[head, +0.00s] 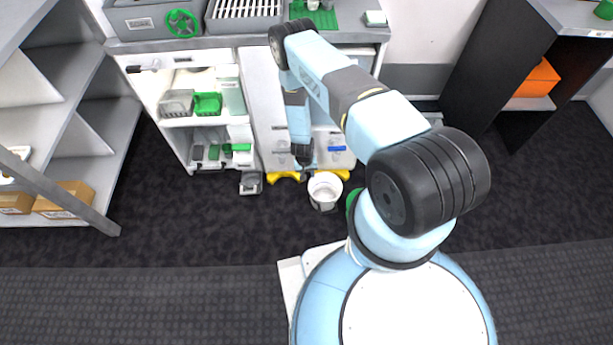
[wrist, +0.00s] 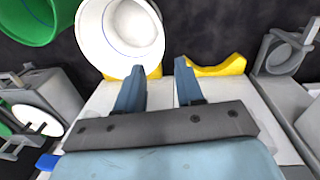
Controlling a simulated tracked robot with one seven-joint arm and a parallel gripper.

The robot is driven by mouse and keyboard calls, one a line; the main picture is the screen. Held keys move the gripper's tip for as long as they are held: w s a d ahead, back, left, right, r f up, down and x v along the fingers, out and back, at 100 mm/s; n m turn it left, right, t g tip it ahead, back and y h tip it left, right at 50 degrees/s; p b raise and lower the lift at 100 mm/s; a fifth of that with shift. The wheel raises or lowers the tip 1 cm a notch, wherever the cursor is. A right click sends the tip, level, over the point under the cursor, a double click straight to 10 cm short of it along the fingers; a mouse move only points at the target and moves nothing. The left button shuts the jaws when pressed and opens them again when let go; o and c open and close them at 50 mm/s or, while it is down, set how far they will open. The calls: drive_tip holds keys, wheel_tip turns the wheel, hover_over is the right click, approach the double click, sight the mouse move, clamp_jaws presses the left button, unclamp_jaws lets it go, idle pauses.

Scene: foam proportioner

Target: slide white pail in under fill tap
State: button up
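The white pail (head: 325,191) stands upright on the dark floor in front of the white cabinet. It also shows in the wrist view (wrist: 122,36), open top facing the camera. My gripper (head: 303,158) points down close to the cabinet front, just left of and behind the pail. In the wrist view its two fingers (wrist: 158,68) are apart with a clear gap. The left fingertip overlaps the pail's near rim; I cannot tell whether they touch. Yellow cradle-like pieces (wrist: 218,67) lie beside the pail at the cabinet's foot. I cannot make out the fill tap for sure.
A green pail (wrist: 32,20) stands close to the white one, partly hidden by my arm in the head view. A small grey fixture (head: 250,183) sits on the floor left of the yellow pieces. Shelves (head: 75,135) stand at left. The front floor (head: 190,235) is clear.

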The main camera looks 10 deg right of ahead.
drive_tip(key=f, duration=0.9)
drive_tip(key=d+f, duration=0.1)
drive_tip(key=f, duration=0.3)
drive_tip(key=shift+d+f, duration=0.1)
drive_tip(key=shift+f, duration=0.25)
drive_tip(key=shift+s, duration=0.1)
drive_tip(key=shift+c, duration=0.3)
clamp_jaws()
